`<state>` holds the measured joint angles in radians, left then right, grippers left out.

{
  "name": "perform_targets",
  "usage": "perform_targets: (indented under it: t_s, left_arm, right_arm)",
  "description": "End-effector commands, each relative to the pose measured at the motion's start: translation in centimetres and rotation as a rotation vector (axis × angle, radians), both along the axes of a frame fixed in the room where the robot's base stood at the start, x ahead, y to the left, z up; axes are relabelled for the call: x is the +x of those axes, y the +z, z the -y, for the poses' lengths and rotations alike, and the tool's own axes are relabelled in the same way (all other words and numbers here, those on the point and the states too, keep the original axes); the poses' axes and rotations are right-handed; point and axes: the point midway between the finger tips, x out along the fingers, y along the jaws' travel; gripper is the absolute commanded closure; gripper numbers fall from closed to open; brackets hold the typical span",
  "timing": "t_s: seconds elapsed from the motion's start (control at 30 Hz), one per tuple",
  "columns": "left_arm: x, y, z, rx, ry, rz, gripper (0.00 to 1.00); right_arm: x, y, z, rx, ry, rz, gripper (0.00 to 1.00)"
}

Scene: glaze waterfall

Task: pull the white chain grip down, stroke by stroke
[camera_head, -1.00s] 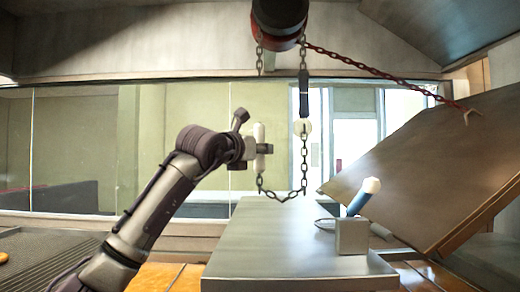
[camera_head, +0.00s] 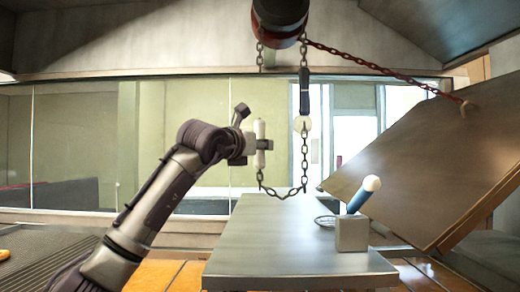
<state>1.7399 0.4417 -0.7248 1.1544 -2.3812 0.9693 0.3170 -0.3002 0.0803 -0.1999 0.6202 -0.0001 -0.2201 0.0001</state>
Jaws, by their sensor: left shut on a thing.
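The white chain grip (camera_head: 260,131) is an upright white cylinder on the left strand of the hanging hand chain (camera_head: 285,195). My left gripper (camera_head: 258,145) is shut on it, with its jaws around the grip's lower part. Above the grip, the chain runs up to a dark and red hoist (camera_head: 280,22). The chain loops below the grip and rises on the right past a white ball (camera_head: 302,124) and a black sleeve (camera_head: 304,85). My right gripper is not in view.
A red chain (camera_head: 385,72) runs from the hoist to a hook on a large tilted panel (camera_head: 425,170) at right. Below is a grey table (camera_head: 275,245) with a small block (camera_head: 352,233), a blue white-tipped tool (camera_head: 364,194) and a ring-like item (camera_head: 325,221).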

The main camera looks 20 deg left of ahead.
Motion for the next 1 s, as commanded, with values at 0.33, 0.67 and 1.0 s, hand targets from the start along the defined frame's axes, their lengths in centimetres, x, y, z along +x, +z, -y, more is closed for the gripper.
perform_targets:
  t_s: [0.33,0.67,1.0]
  left_arm:
    - [-0.1,7.5,0.1,0.0,-0.001,0.005,1.0]
    - [-0.1,13.2,0.0,-0.001,0.0,0.009,1.0]
    - [-0.2,13.4,-0.1,-0.002,0.0,0.012,0.63]
  right_arm:
    - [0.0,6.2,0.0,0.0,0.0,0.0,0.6]
    - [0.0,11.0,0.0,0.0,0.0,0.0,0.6]
    - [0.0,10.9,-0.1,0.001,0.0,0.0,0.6]
